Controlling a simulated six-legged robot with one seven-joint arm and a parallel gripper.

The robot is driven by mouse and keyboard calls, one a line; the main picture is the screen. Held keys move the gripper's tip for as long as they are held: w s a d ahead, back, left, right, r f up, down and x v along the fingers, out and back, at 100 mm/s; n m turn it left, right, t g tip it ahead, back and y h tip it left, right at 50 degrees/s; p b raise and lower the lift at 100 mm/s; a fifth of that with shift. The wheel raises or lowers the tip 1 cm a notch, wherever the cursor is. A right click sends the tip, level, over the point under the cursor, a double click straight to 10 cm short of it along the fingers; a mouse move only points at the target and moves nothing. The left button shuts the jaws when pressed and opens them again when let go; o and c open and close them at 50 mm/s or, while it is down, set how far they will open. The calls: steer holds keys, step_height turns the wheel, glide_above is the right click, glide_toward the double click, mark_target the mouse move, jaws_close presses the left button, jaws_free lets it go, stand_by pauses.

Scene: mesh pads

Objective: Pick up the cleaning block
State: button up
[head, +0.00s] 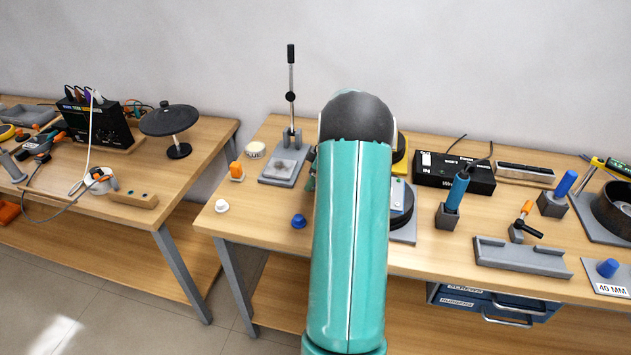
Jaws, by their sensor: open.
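I cannot tell for sure which thing is the cleaning block. My gripper is hidden behind the arm; only a small dark teal part shows at the arm's left edge. No contact with any object can be seen.
The right bench (262,228) holds a lever press (283,165), a black box (455,173), a blue-handled tool (456,190), a grey channel (520,255) and a blue knob (299,221). A gap separates it from the left bench (165,212). Bare wood shows along its front.

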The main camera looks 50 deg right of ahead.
steer(key=c, duration=0.9)
steer(key=shift+r, duration=0.1)
steer(key=shift+r, duration=0.45)
step_height(320, 180, up, 2)
steer(key=shift+r, duration=0.1)
steer(key=s+a+r, duration=0.2)
steer(key=s+r, duration=0.1)
steer(key=s+a+r, duration=0.3)
steer(key=s, duration=0.1)
steer(key=s+a+r, duration=0.3)
steer(key=s, duration=0.1)
steer(key=shift+s+r, duration=0.25)
steer(key=shift+r, duration=0.15)
